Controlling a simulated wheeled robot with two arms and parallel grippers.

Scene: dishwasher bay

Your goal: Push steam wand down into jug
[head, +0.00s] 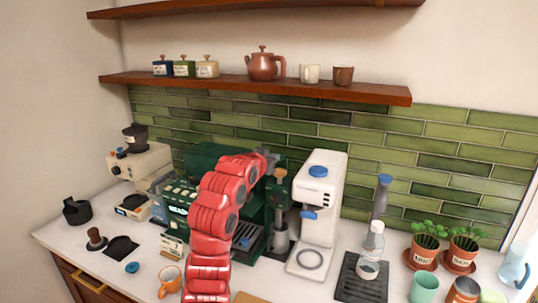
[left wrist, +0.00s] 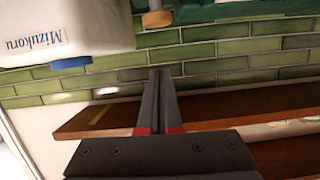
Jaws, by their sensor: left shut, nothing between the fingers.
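The green espresso machine (head: 208,155) stands against the tiled wall, largely covered by my red left arm. My left gripper (head: 268,158) is high, at the upper right of the machine. In the left wrist view the gripper (left wrist: 160,74) has its two dark fingers together with nothing between them, pointing toward the green tiles. My right gripper is not in view.
A white dispenser (head: 321,190) with blue knobs stands close right of the gripper; it also shows in the left wrist view (left wrist: 60,28). A wooden shelf (head: 240,88) with a teapot (head: 264,67) hangs above.

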